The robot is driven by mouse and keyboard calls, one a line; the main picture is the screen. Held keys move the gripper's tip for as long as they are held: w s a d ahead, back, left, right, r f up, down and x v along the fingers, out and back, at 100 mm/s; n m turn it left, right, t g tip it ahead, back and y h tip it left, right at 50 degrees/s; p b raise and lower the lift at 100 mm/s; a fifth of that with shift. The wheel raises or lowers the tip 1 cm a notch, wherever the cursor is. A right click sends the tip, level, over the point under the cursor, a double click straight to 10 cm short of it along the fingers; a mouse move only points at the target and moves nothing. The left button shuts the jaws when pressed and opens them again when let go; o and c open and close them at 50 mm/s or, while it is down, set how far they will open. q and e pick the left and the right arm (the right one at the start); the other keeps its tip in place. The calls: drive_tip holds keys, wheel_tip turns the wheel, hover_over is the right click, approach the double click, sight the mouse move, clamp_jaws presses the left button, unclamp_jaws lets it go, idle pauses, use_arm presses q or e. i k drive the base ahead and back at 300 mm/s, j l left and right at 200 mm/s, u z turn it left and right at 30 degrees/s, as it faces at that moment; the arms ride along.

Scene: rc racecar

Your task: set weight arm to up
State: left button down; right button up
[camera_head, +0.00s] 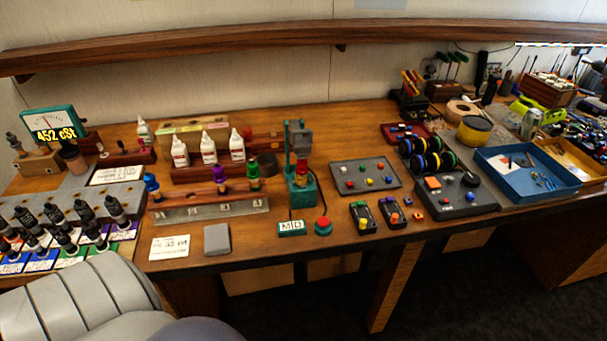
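I cannot tell for sure which part is the weight arm. A teal upright stand (301,189) with a grey head (301,140) and reddish parts below it stands in the middle of the bench. A teal gauge (50,124) with a yellow "452 cSt" readout stands at the back left, and small fixtures crowd around it. Neither of my grippers is in view. Only a grey rounded part of my own body shows at the bottom left.
The wooden bench carries a red button (323,226), an "MD" box (291,228), white bottles (209,148), a grey button tray (366,177) and a blue tray (527,171). Black shock bodies (85,211) fill the left front. A wooden shelf (250,41) runs above.

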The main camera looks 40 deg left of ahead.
sight(302, 147)
drive_tip(key=k+j+u, duration=0.1)
drive_tip(key=u, duration=1.05)
drive_tip(key=k+j, duration=0.05)
